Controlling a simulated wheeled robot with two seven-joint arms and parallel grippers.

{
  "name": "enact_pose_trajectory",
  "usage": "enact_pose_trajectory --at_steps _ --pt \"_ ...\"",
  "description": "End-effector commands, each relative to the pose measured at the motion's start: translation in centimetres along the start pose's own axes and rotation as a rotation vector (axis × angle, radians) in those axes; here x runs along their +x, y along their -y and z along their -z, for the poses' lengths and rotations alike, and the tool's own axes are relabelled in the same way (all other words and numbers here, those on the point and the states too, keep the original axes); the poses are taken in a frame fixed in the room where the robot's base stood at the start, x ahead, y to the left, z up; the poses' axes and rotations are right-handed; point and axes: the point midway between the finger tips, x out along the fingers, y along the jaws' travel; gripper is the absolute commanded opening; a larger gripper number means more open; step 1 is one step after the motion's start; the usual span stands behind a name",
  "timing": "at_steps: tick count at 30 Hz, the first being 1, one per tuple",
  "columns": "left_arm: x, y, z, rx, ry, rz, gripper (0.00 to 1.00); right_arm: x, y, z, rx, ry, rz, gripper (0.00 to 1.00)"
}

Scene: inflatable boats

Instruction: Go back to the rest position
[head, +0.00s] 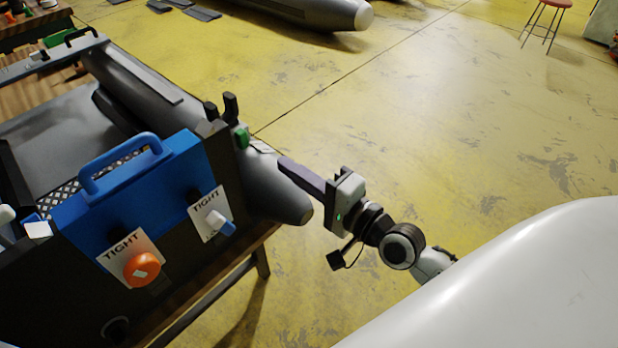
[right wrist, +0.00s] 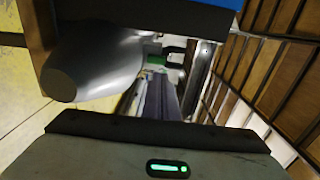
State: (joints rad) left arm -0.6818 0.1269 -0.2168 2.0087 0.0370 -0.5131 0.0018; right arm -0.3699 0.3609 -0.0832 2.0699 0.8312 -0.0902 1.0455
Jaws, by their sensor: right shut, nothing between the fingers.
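My right gripper (head: 283,163) is shut and empty, with its fingers pointing left toward the boat's near right corner. In the head view it appears over or just beside the grey tube end (head: 285,203); whether it touches cannot be told. In the right wrist view the closed fingers (right wrist: 162,92) point ahead, with the grey tube cone (right wrist: 90,72) to their left and a dark panel edge above.
The inflatable boat rests on a wooden table (head: 262,262). A green switch (head: 241,136) sits nearby. Yellow floor (head: 430,130) is open at right; a red stool (head: 551,6) stands far back.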

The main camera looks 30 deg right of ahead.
Motion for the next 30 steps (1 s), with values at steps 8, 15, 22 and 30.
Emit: enact_pose_trajectory --at_steps 8,15,22,30 --pt "0.1 -0.1 -0.7 -0.003 0.009 -0.001 0.73 -3.5 -0.1 0.0 -0.001 -0.001 -0.001 0.00" --pt "0.0 -0.1 -0.9 -0.005 0.013 -0.002 0.73 -4.0 0.1 0.0 0.000 0.000 0.001 0.00" --pt "-0.1 -0.1 -0.9 -0.005 0.013 -0.002 0.73 -4.3 -2.3 -3.2 -0.193 0.094 -0.125 0.00" --pt "0.0 -0.1 -0.8 -0.004 0.011 -0.001 0.73 -9.4 -10.2 -8.1 -0.815 0.411 -0.535 0.00"
